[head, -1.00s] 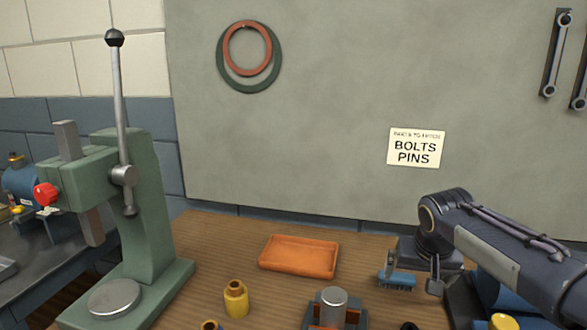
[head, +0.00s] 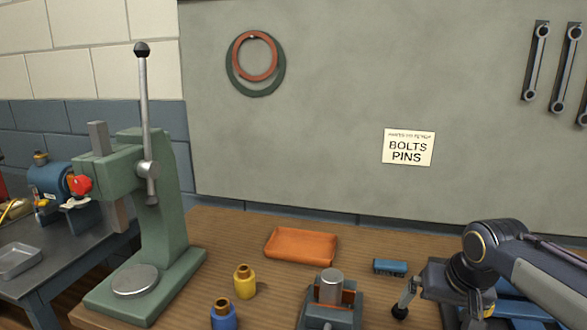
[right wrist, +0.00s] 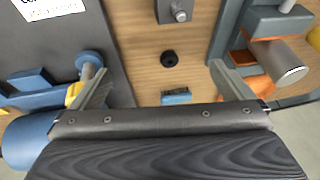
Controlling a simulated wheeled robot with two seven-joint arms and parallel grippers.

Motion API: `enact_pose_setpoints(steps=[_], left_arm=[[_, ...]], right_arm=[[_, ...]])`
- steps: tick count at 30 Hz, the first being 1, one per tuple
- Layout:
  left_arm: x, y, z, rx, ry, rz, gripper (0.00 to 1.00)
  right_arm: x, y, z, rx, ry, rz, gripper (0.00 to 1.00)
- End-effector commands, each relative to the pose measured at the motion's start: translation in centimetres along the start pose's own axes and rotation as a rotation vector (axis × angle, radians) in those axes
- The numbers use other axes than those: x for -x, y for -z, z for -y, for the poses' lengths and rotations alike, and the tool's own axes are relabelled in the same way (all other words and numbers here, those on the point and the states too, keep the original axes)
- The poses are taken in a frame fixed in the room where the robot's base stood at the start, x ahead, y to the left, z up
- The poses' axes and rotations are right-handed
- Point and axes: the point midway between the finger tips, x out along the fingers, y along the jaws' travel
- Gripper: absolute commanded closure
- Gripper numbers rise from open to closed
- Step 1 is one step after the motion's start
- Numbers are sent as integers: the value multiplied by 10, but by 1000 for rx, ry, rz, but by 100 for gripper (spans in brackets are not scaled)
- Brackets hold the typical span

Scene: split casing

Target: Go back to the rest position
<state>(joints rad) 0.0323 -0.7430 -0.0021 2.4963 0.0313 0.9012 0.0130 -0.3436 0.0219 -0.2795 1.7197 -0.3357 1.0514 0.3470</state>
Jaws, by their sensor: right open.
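My right gripper (head: 442,306) is open and empty at the right of the bench in the head view. In the right wrist view its two fingers (right wrist: 155,88) are spread wide with nothing between their tips. A small blue brush-like block (head: 390,267) lies on the wooden bench, apart from the gripper and beyond it. A small blue piece, probably the same block (right wrist: 176,97), shows past the palm in the right wrist view. My left gripper is not in view.
A green press (head: 160,215) stands at the left. An orange tray (head: 300,246), a yellow bottle (head: 244,282), a blue bottle (head: 223,316) and a grey fixture with a metal cylinder (head: 331,288) stand on the bench. A dark ring (right wrist: 169,59) lies below the gripper.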

Motion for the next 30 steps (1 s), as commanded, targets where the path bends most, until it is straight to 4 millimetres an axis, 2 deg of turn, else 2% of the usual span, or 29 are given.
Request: enact_pose_setpoints(steps=[5, 8, 12, 15, 18, 22, 30], left_arm=[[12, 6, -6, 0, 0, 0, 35], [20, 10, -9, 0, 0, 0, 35], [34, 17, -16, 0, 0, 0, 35], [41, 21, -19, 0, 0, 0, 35], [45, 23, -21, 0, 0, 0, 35], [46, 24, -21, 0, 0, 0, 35], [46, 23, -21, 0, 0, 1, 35]], right_arm=[[25, -42, -7, -4, 92, 6, 0], [40, -75, -8, 2, 150, 1, 0], [60, -135, -3, 12, 231, -23, 0], [64, -174, 4, 23, 266, -45, 0], [63, -200, 9, 30, 281, -61, 0], [60, -215, 13, 35, 287, -71, 0], [58, -217, 13, 36, 289, -70, 0]])
